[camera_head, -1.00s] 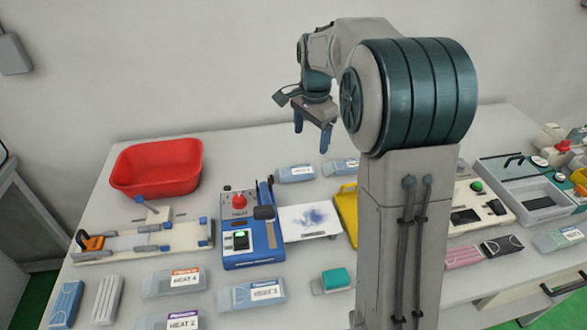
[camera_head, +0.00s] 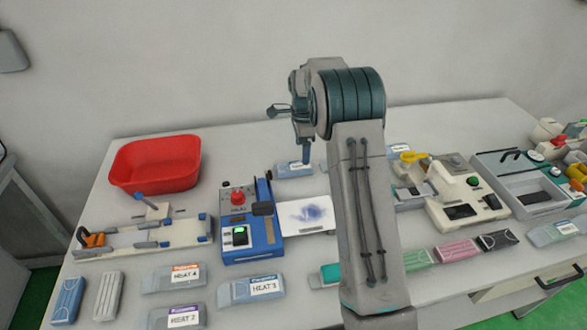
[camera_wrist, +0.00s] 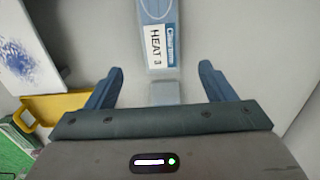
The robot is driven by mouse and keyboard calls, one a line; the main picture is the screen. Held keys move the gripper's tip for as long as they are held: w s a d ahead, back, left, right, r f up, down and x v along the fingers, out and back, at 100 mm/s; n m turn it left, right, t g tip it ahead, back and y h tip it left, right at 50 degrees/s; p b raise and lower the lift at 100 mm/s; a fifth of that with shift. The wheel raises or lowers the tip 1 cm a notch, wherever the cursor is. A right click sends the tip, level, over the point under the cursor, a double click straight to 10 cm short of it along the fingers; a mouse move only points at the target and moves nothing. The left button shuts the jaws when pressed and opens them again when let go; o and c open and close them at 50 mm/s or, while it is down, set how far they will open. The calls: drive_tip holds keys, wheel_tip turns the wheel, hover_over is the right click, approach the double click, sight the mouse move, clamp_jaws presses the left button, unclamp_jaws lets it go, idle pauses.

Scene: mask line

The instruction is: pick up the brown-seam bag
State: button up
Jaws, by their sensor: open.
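I cannot make out a brown seam on any bag. In the wrist view, a pale blue-grey bag (camera_wrist: 160,40) with a white HEAT label and blue band lies below and ahead of my gripper (camera_wrist: 160,69). Its number is hard to read. My gripper is open and empty, the bag's near end between its fingers in the picture. In the head view, my gripper (camera_head: 306,152) hangs at the back of the table by a labelled bag (camera_head: 295,170). In front lie the HEAT 4 bag (camera_head: 173,280) with an orange-red band, the HEAT 2 bag (camera_head: 170,317) with purple, and another HEAT bag (camera_head: 250,290) with blue.
A red bin (camera_head: 155,165) stands back left. A blue sealing machine (camera_head: 247,235) with a white plate (camera_head: 304,215) is left of my arm. A beige machine (camera_head: 465,205) stands right. My arm hides part of the table. A yellow tray (camera_wrist: 60,110) is close left in the wrist view.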

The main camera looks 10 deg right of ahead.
sight(289, 170)
drive_tip(key=shift+w+d+f+p, duration=0.1)
drive_tip(key=shift+f+p, duration=0.15)
drive_tip(key=shift+f, duration=0.8)
drive_tip(key=shift+s+d+f+p, duration=0.1)
drive_tip(key=shift+d+f+p, duration=0.1)
drive_tip(key=shift+f, duration=0.8)
drive_tip(key=shift+w+d+f+p, duration=0.1)
drive_tip(key=shift+f+p, duration=0.15)
drive_tip(key=shift+f, duration=0.8)
drive_tip(key=c, duration=1.1)
